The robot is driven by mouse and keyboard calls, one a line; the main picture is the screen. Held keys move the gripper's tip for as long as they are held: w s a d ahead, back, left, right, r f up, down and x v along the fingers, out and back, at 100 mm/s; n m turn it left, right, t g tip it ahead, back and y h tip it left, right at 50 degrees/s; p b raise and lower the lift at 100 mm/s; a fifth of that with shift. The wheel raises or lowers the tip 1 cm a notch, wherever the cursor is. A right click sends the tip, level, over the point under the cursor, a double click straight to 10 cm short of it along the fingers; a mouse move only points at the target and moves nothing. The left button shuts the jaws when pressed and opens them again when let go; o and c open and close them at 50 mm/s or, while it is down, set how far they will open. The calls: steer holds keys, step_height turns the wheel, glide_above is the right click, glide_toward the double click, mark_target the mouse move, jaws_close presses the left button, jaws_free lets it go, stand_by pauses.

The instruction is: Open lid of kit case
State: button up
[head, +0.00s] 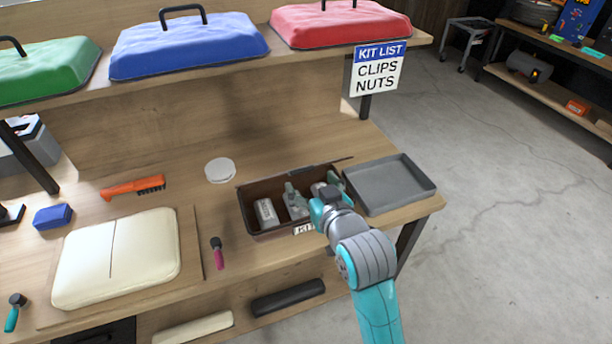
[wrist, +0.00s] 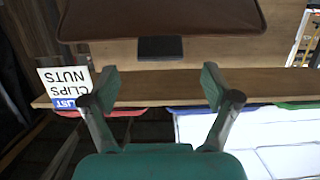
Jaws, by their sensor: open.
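The brown kit case (head: 252,225) stands open near the right end of the bench, with a pale can (head: 266,212) and other items partly hidden by my gripper inside. Its lid (head: 335,162) is raised at the back and shows nearly edge-on in the head view. In the upside-down wrist view, a brown panel that looks like the lid (wrist: 160,20) fills the top, with a dark tab (wrist: 160,48) at its edge. My gripper (head: 312,187) is open and empty over the case; in the wrist view its fingers (wrist: 160,80) are apart from the panel.
A grey tray (head: 425,186) stands right beside the case. A white disc (head: 220,170) and a magenta-handled tool (head: 218,254) lie left of it. The shelf above bears blue (head: 190,48), green and red cases; a kit list sign (head: 378,70) hangs at its right end.

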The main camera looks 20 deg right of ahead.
steer(key=shift+v, duration=1.45)
steer(key=shift+f, duration=0.1)
